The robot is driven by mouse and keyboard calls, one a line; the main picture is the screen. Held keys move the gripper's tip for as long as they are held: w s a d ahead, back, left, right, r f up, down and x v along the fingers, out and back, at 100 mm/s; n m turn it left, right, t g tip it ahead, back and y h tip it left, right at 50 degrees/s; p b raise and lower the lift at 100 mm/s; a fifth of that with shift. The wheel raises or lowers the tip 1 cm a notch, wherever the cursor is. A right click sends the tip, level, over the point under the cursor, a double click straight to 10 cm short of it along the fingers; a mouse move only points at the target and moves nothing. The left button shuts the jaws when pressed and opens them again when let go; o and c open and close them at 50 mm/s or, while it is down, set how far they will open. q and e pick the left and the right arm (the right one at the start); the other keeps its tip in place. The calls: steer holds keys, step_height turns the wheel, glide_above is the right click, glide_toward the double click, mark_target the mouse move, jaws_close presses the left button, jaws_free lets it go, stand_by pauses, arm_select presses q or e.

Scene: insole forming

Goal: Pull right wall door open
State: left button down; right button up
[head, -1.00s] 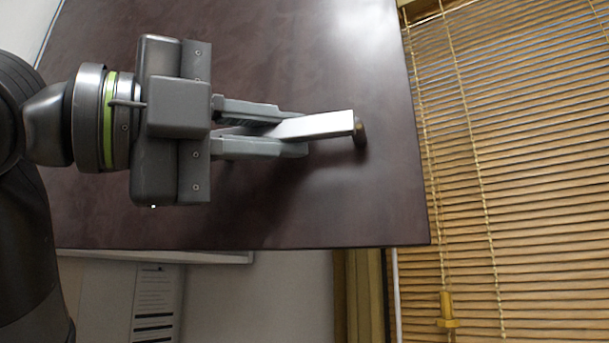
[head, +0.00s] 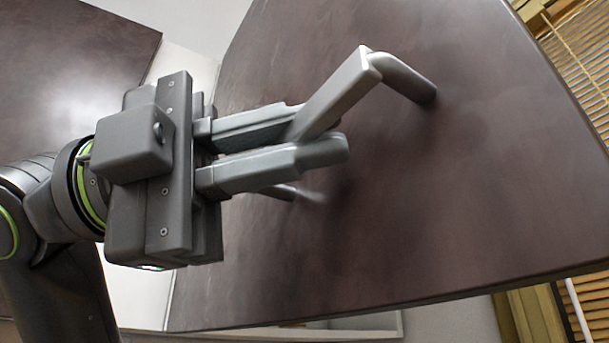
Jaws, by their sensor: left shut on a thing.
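The right wall door (head: 470,190) is a dark brown panel that fills the middle and right of the head view. It stands ajar, with a pale gap along its left edge. A grey bar handle (head: 350,85) is fixed to its face by bent ends. My left gripper (head: 315,140) comes in from the left and is shut on the handle's bar, with one finger above and one below. The part of the handle between the fingers is hidden. My right gripper is not in view.
Another dark brown panel (head: 65,65) stands at the upper left. A pale cabinet interior (head: 180,85) shows between the two panels. Wooden blinds (head: 580,75) hang at the right, beyond the door's edge.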

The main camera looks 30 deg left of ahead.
arm_select(q)
steer(key=c, duration=1.5)
jaws_free()
steer(key=shift+w, duration=0.15)
steer(key=shift+a, duration=0.1)
steer(key=shift+a+f, duration=0.1)
steer(key=shift+a, duration=0.15)
steer(key=b+v, duration=0.6)
steer(key=v, duration=1)
steer(key=shift+a, duration=0.35)
steer(key=shift+s, duration=0.25)
